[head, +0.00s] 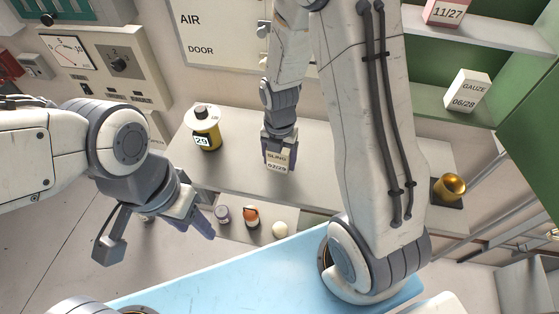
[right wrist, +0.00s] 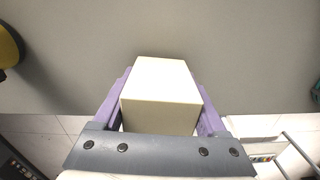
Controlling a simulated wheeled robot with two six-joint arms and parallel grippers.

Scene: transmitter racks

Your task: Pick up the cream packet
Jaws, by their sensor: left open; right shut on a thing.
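The cream packet (head: 278,163) is a small box with a dark printed label, "SLING" over "02/29". My right gripper (head: 278,150) points down at the grey tabletop and is shut on the packet. In the right wrist view the packet (right wrist: 160,98) sits between the two purple fingers of my right gripper (right wrist: 160,105). I cannot tell whether its underside touches the tabletop. My left gripper (head: 188,218) is open and empty, off to the left of the table, with its fingers angled down.
A yellow canister (head: 205,132) marked 29 stands left of the packet. Several small containers, one a purple-lidded jar (head: 222,214), sit on a lower ledge in front. A brass cup (head: 450,186) stands at right. A gauze box (head: 467,96) is on the green shelf. Tabletop around the packet is clear.

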